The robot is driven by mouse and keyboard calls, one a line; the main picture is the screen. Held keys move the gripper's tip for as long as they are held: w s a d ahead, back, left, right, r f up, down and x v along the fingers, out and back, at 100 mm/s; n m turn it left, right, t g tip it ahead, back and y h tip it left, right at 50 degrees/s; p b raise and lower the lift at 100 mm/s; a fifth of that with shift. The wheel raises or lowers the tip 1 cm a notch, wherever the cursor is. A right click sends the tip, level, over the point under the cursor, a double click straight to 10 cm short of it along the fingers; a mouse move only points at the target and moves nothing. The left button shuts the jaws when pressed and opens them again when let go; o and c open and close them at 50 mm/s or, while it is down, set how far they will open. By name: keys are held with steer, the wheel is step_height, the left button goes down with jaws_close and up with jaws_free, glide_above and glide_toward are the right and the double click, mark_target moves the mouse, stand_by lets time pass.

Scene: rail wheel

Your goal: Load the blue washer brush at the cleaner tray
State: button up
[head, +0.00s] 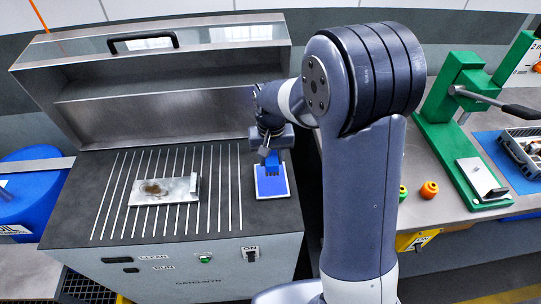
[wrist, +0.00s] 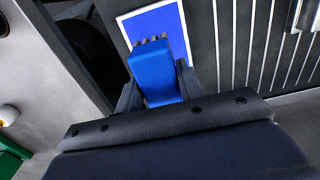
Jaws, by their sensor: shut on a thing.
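My gripper (head: 272,149) is over the right side of the washer's dark top. It is shut on the blue washer brush (head: 272,161), which points downward. In the wrist view the blue brush (wrist: 155,75) sits between the two fingers, with dark bristle tips at its far end. A blue pad with a white border (head: 272,188) lies on the washer top just below the brush; it also shows in the wrist view (wrist: 175,28). I cannot tell whether the bristles touch the pad. A metal plate with a brown stain (head: 180,189) lies on the pale slats to the left.
The washer's steel lid (head: 160,110) stands open at the back. A switch (head: 250,254) and a green button (head: 205,259) are on its front. A green press (head: 440,125) and small orange knob (head: 429,189) are on the bench at right. A blue drum (head: 35,190) stands at left.

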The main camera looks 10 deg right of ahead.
mark_target(271, 180)
steer(key=shift+f+b, duration=2.2)
steer(key=shift+f, duration=0.85)
steer(key=shift+f+b, duration=0.4)
steer(key=shift+f, duration=0.15)
steer(key=shift+r+p, duration=2.6)
steer(key=shift+r, duration=1)
